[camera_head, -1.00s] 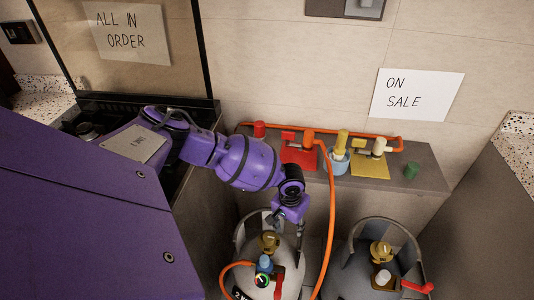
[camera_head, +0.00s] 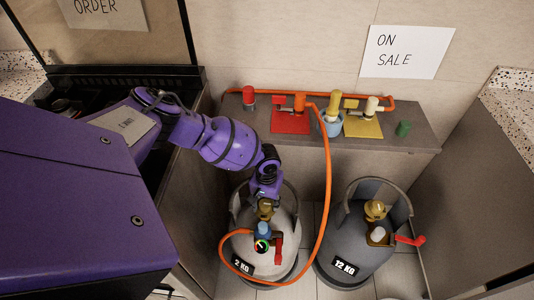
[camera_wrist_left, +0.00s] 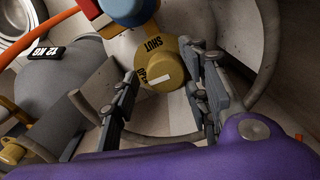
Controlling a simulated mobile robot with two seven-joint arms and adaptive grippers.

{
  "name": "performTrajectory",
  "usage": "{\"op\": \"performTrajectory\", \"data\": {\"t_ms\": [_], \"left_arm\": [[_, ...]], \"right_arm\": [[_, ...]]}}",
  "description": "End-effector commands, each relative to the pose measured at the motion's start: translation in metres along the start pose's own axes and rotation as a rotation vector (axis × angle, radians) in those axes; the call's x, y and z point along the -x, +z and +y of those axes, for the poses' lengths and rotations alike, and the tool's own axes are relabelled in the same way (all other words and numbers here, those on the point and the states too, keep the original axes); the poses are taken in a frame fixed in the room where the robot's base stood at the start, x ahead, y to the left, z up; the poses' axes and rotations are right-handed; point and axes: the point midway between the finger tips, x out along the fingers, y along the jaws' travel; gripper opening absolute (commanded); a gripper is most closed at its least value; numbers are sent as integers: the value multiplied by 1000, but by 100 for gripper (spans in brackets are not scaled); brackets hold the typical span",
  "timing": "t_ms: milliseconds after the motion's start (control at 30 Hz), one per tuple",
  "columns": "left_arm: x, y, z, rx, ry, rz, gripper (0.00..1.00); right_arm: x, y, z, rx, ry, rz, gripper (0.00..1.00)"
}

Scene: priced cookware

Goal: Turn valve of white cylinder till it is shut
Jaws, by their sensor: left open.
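The white cylinder (camera_head: 280,225), labelled 2 KG, stands upright on the floor. Its brass valve knob (camera_head: 265,207) is on top, partly hidden by my gripper. In the left wrist view the knob (camera_wrist_left: 165,62) shows the words SHUT and OPEN, with a white mark close to OPEN. My left gripper (camera_head: 265,196) is open and points down at the knob. In the left wrist view its fingers (camera_wrist_left: 172,72) are spread on either side of the knob, with gaps; whether they touch it I cannot tell. My right gripper is not in view.
A grey 12 KG cylinder (camera_head: 357,240) stands to the right. An orange hose (camera_head: 328,190) hangs from the shelf (camera_head: 400,150) and loops round to the white cylinder. A red lever (camera_head: 278,247) and a gauge (camera_head: 262,246) sit below the knob. A dark cabinet is on the left.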

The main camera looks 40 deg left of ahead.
Motion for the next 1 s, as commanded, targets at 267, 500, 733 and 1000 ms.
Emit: {"op": "performTrajectory", "data": {"t_ms": [267, 500, 733, 1000], "left_arm": [[-3, -1, 0, -1, 1, 2, 42], [-3, -1, 1, -1, 2, 2, 16], [-3, 0, 2, -5, 4, 1, 2], [-4, 2, 3, -78, 7, 0, 2]], "right_arm": [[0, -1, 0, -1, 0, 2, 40], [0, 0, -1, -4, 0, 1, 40], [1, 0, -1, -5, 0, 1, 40], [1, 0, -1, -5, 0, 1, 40]]}}
